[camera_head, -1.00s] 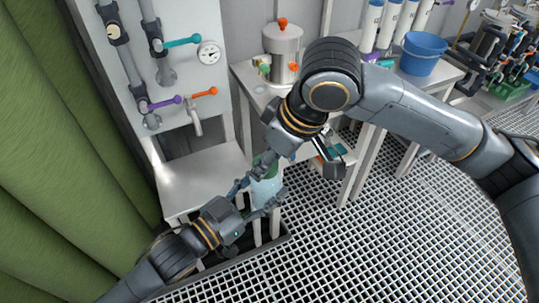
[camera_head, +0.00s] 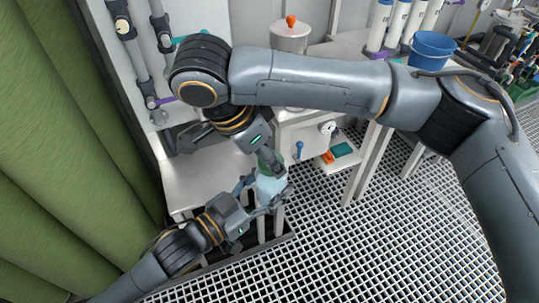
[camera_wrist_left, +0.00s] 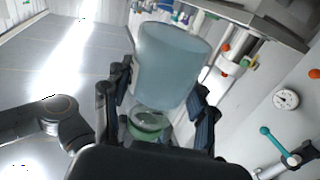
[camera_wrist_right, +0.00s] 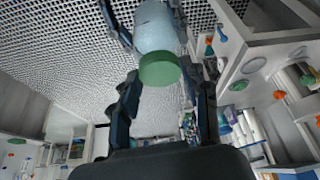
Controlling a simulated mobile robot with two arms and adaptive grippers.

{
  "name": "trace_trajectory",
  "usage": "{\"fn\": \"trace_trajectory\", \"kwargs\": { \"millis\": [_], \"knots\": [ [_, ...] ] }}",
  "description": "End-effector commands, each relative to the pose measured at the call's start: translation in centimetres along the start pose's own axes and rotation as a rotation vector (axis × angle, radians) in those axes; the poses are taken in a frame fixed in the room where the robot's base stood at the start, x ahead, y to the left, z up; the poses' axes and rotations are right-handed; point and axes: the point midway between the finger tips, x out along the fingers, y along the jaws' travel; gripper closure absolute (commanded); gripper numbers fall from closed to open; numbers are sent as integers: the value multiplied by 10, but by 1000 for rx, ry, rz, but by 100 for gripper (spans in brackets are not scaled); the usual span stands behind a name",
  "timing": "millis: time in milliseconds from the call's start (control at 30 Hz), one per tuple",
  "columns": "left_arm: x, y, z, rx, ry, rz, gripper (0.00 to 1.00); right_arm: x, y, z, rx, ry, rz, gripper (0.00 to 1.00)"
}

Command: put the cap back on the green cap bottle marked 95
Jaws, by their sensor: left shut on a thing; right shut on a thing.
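The bottle (camera_head: 271,186) is a pale blue, see-through cylinder. My left gripper (camera_head: 262,198) is shut on its body, and the bottle also shows between the fingers in the left wrist view (camera_wrist_left: 172,65). The green cap (camera_wrist_right: 160,69) is at the neck end of the bottle, between the fingertips of my right gripper (camera_wrist_right: 162,72), which is shut on it. In the left wrist view the clear neck and some green (camera_wrist_left: 146,132) show beside the body. Whether the cap is seated or only touching the neck cannot be told. No number is readable.
A white bench (camera_head: 205,180) stands behind and left of the bottle. A steel vessel with an orange knob (camera_head: 290,36) and a blue bucket (camera_head: 432,48) stand on the back table. A green curtain (camera_head: 70,150) hangs at left. The grating floor (camera_head: 330,240) is open at right.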

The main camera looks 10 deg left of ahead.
Motion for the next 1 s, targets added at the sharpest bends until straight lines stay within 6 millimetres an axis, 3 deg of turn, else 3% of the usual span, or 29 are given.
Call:
{"fn": "trace_trajectory", "kwargs": {
  "millis": [133, 300, 733, 767, 867, 1000],
  "knots": [
    [0, 1, 0, 1, 1, 1, 100, -1, -6, -1, 368, 2, 150, 67],
    [0, 1, -1, 1, 2, 1, 100, 0, -6, -1, 579, 5, 238, 66],
    [0, 1, -1, -1, 2, 2, 100, 1, -7, -2, 663, -7, 269, 67],
    [0, 1, -1, -1, 2, 2, 100, 1, -7, -2, 662, -7, 269, 50],
    [0, 1, -1, -1, 2, 2, 100, 1, -7, -2, 662, -7, 269, 31],
    [0, 1, -1, -1, 2, 2, 100, 1, -6, -2, 661, -7, 270, 31]
  ]
}}
